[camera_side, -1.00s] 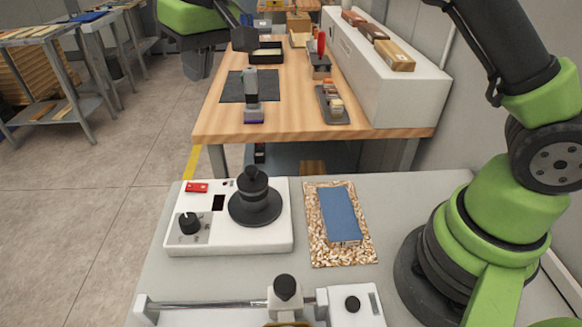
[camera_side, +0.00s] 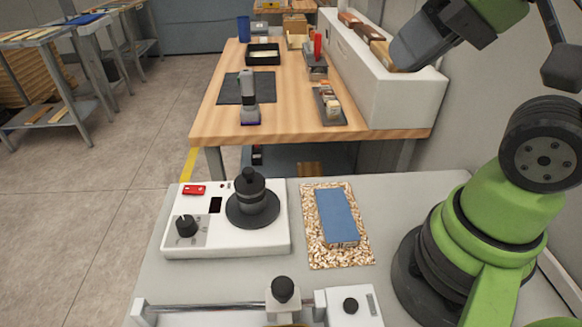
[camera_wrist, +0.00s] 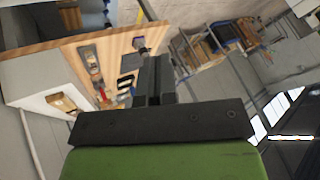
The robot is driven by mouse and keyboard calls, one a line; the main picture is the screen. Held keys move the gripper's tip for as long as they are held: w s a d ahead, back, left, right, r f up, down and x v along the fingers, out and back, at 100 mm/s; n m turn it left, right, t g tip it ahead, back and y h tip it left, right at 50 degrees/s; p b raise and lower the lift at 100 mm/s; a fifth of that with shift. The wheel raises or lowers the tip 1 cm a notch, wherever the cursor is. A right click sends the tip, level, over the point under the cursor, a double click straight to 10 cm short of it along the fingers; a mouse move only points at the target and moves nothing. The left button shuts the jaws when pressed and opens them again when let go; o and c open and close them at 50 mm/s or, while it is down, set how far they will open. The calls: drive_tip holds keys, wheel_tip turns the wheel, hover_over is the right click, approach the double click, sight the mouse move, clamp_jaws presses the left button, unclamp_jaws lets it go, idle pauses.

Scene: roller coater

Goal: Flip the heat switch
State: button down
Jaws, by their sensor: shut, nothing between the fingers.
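The red switch (camera_side: 194,190) sits at the back left corner of a white hot-plate unit (camera_side: 228,247) on the grey bench in the side view. It is small, and its rocker position cannot be told. The unit also carries a black dial (camera_side: 187,226) at its front left and a dark round plate with a black stepped piece on it. My gripper (camera_wrist: 153,70) shows in the wrist view with its dark fingers together and empty. It points out over the room, well away from the unit. The switch is not in the wrist view. In the side view my wrist is high at the upper right.
A blue block (camera_side: 338,216) lies on a speckled board (camera_side: 352,259) right of the unit. A clamp-like fixture (camera_side: 283,290) with a metal rod stands in front. A wooden table (camera_side: 290,117) and a white box (camera_side: 405,101) are behind. Space above the unit is clear.

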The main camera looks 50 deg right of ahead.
idle(0.5)
drive_tip(key=n+g, duration=0.5)
drive_tip(key=n, duration=0.8)
hover_over(184, 189)
drive_tip(key=s+d, duration=0.3)
wheel_tip(184, 189, down, 13)
drive_tip(key=shift+s+d+y, duration=0.2)
drive_tip(key=shift+y, duration=0.1)
drive_tip(key=x, duration=1.4)
drive_tip(key=shift+d, duration=0.2)
